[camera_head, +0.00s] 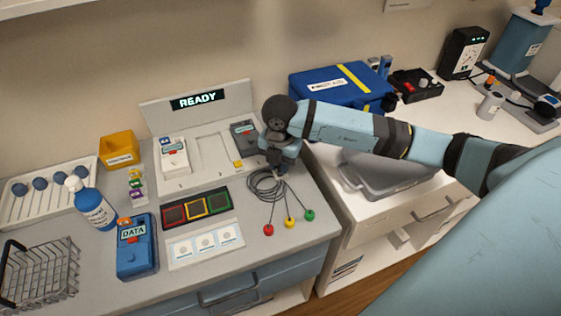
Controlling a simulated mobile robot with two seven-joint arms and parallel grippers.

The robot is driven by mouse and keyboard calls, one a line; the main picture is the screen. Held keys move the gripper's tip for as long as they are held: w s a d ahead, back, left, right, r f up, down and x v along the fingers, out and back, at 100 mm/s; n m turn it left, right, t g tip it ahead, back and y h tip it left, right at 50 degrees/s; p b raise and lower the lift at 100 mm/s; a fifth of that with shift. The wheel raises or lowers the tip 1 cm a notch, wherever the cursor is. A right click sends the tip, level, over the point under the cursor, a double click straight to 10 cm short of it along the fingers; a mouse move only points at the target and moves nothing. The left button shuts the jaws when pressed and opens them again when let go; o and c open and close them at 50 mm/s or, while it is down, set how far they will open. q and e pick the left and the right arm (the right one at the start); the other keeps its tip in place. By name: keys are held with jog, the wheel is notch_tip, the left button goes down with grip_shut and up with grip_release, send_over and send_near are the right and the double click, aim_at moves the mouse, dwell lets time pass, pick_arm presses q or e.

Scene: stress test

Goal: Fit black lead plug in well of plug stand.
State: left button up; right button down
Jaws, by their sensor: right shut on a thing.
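My right gripper (278,167) points down at the right end of the grey counter, over the top of a coil of grey cable (266,185). It is shut on what appears to be the black lead plug, mostly hidden between and below the fingers. The cable's three thin leads end in a red (268,230), a yellow (290,223) and a green (310,215) tip on the counter. I cannot make out the plug stand's well for certain; a dark grey block (244,132) stands just left of my right wrist. My left gripper is not in view.
A white station (210,148) with a READY display stands behind. A colour-square panel (197,208), a blue DATA device (137,246), a blue bottle (92,204) and a wire basket (38,273) are to the left. A grey tray (372,182) lies beyond the counter's right edge.

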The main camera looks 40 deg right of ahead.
jog(key=shift+f, duration=0.45)
dwell(0.5)
dwell(0.4)
jog(key=c, duration=1.4)
grip_release()
jog(key=shift+o, duration=0.2)
jog(key=shift+r, duration=0.2)
jog(key=shift+r+p, duration=1.15)
jog(key=shift+r, duration=0.75)
jog(key=o, duration=0.6)
jog(key=shift+c, duration=0.2)
